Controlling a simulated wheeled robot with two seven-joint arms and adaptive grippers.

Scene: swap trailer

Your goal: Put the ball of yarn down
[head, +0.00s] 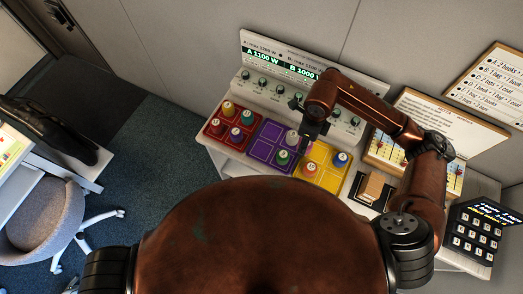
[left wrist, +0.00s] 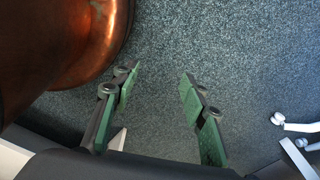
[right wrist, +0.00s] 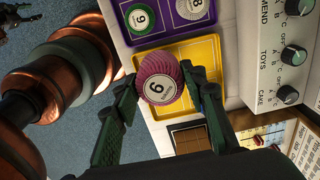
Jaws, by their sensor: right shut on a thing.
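The ball of yarn (right wrist: 160,88) is a ribbed, dark pink round thing with a cream disc marked 6 on it. In the right wrist view my right gripper (right wrist: 157,82) is shut on it, a finger on each side. It is over the yellow tray (right wrist: 217,48); I cannot tell whether it touches the tray. In the head view my right gripper (head: 313,140) points down over the back of the yellow tray (head: 331,180). My left gripper (left wrist: 158,76) is open and empty above the carpet.
The yellow tray also shows an orange-red piece (head: 310,170) and a blue piece (head: 340,160) in the head view. A purple tray (head: 262,151) and a red tray (head: 215,127) with several pieces stand to the left. A panel with knobs (head: 262,82) rises behind; a brown block (head: 371,188) lies right.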

